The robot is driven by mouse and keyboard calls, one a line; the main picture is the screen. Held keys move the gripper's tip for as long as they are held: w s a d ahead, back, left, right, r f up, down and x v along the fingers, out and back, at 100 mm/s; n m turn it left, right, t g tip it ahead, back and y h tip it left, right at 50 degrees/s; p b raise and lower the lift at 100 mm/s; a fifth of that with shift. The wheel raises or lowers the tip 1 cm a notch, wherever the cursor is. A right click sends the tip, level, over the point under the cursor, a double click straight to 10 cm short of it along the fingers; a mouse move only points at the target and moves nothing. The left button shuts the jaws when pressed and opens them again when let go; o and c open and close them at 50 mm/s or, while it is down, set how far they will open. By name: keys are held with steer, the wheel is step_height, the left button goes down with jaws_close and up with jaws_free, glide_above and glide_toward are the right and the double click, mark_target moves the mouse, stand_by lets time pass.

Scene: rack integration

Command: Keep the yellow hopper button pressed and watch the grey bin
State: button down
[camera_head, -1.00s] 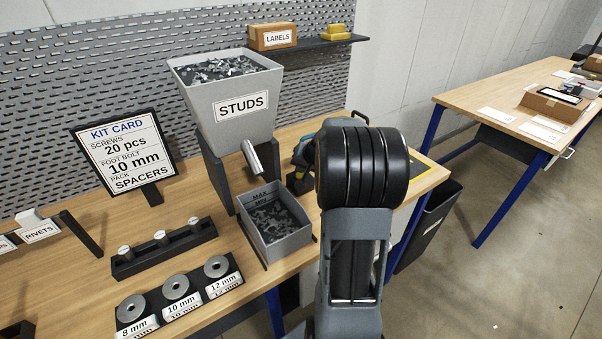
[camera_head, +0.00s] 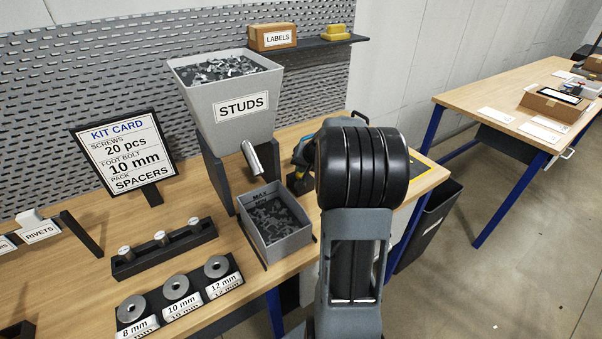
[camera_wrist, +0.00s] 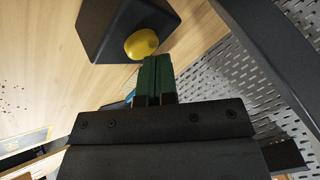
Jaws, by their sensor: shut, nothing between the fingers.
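The yellow button (camera_wrist: 141,44) is a round dome on a dark block (camera_wrist: 118,22) in the wrist view. My gripper (camera_wrist: 157,60) is shut and empty, its green fingertips at the button's lower right edge. They look to be at or against it; how far it is pressed I cannot tell. In the head view the grey STUDS hopper (camera_head: 235,112) is full of studs, with its metal spout (camera_head: 252,158) above the grey bin (camera_head: 283,243). The bin holds a layer of studs below its rim, with a MAX mark inside.
A kit card stand (camera_head: 124,150), a rack of bolts (camera_head: 163,248) and a spacer tray (camera_head: 180,295) stand left of the bin. A second table (camera_head: 500,95) is at the right.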

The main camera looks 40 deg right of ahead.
steer(key=shift+r+p, duration=0.4)
steer(key=shift+r, duration=0.45)
steer(key=shift+r+p, duration=1.65)
steer(key=shift+r, duration=0.85)
